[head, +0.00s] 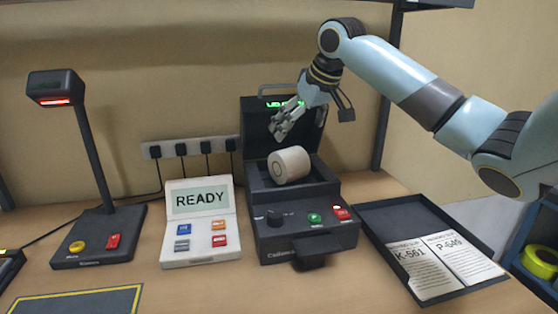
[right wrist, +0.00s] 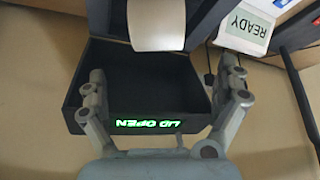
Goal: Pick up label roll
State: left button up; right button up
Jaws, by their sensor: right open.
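The label roll (head: 289,165) is a white cylinder lying on its side in the open bay of the dark label printer (head: 300,238). My right gripper (head: 282,124) is above and slightly behind the roll, open and empty, apart from it. In the right wrist view the roll (right wrist: 157,25) shows at the top edge, partly cut off, beyond the open fingers (right wrist: 166,82). The raised printer lid shows green text reading "LID OPEN" in that view. My left gripper is not in view.
A white READY device (head: 200,250) stands left of the printer, and a scanner stand (head: 95,170) is farther left. A dark tray (head: 385,215) with paper slips lies to the right. A power strip (head: 190,148) is on the back wall.

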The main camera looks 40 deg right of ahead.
aim_at(289, 150)
jog(key=x, duration=0.3)
jog(key=shift+f, duration=0.3)
jog(key=x, duration=0.5)
jog(key=shift+d+f+p, duration=0.1)
jog(key=shift+d+p, duration=0.05)
jog(key=shift+p, duration=0.25)
jog(key=shift+w+f, duration=0.15)
jog(key=shift+f, duration=0.1)
jog(key=shift+c, duration=0.7)
jog(key=c, duration=1.6)
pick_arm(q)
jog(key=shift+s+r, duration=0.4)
pick_arm(e)
jog(key=shift+o, duration=0.2)
jog(key=shift+r, duration=0.1)
jog(key=shift+r, duration=0.1)
